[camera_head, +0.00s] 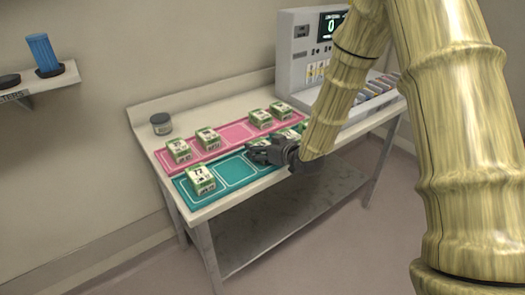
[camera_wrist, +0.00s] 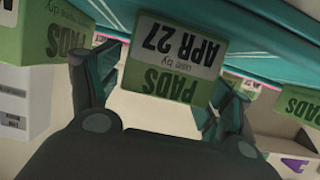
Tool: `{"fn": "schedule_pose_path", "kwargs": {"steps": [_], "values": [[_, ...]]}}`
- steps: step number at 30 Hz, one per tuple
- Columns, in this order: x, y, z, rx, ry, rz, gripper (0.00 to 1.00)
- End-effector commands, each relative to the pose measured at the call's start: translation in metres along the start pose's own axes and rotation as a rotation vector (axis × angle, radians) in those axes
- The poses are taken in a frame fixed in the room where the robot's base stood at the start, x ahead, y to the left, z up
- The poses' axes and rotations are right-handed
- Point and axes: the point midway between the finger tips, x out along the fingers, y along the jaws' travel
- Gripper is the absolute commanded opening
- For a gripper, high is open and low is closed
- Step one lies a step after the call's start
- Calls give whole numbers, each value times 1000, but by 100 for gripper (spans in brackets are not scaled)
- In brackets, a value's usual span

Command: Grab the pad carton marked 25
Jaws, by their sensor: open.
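My gripper (camera_head: 258,155) is open over the teal mat in the head view. In the wrist view its two fingers (camera_wrist: 163,82) stand on either side of a white and green pad carton (camera_wrist: 172,58). That carton's label appears upside down and reads "PADS use by APR 27". I cannot tell whether the fingers touch it. Another pad carton (camera_head: 200,180) sits at the left front of the teal mat; its number is too small to read surely. I cannot make out a carton marked 25. Cartons behind my gripper are partly hidden.
The pink mat (camera_head: 235,133) behind holds several similar cartons, including one at its left end (camera_head: 179,151). The teal mat (camera_head: 232,172) has a free slot left of my gripper. A grey jar (camera_head: 161,124) stands at back left, a grey machine (camera_head: 297,50) at back right.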

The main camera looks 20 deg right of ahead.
Motion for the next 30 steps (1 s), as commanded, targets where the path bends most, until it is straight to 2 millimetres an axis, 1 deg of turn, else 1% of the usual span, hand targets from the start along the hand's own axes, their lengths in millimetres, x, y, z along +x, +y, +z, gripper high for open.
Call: {"fn": "schedule_pose_path", "kwargs": {"steps": [1,5,6,8,9,10,20,23,30], "values": [[0,0,0,0,0,0,75],[0,0,0,0,0,0,51],[0,0,0,0,0,0,44],[0,0,0,0,0,0,33],[0,0,0,0,0,0,26],[0,0,0,0,0,0,24],[-1,0,-2,0,1,0,24],[-2,0,-7,-1,2,0,24],[-10,0,-28,-1,4,1,24]]}}
